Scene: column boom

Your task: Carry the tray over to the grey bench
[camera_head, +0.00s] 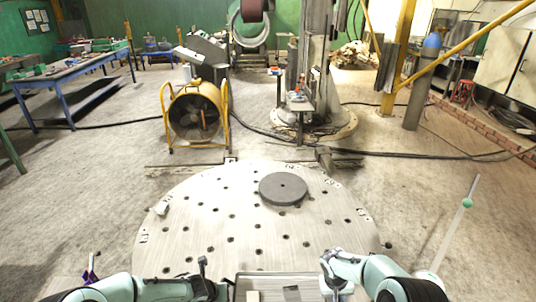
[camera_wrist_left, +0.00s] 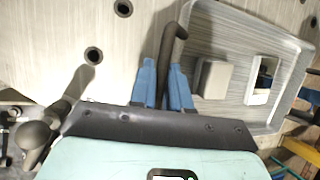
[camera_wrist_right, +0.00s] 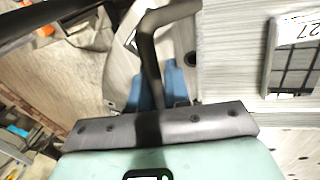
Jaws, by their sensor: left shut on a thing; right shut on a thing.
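The grey tray (camera_head: 290,276) is at the bottom centre of the head view, cut off by the frame edge. In the left wrist view the tray (camera_wrist_left: 250,25) has a raised rounded rim and holds a grey block (camera_wrist_left: 213,78) and a white open box (camera_wrist_left: 258,95). My left gripper (camera_head: 213,284) is shut on the tray's dark handle (camera_wrist_left: 174,45). My right gripper (camera_head: 330,282) is shut on the opposite dark handle (camera_wrist_right: 148,45). In the right wrist view a dark framed panel (camera_wrist_right: 292,70) lies in the tray. I cannot tell which surface is the grey bench.
A round, perforated pale plate (camera_head: 225,215) with a dark disc (camera_head: 283,189) lies just ahead. Beyond are a yellow drum fan (camera_head: 195,115), a machine column (camera_head: 315,65) and floor cables. A blue-legged table (camera_head: 75,70) stands far left. Open floor (camera_head: 90,190) lies left of the plate.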

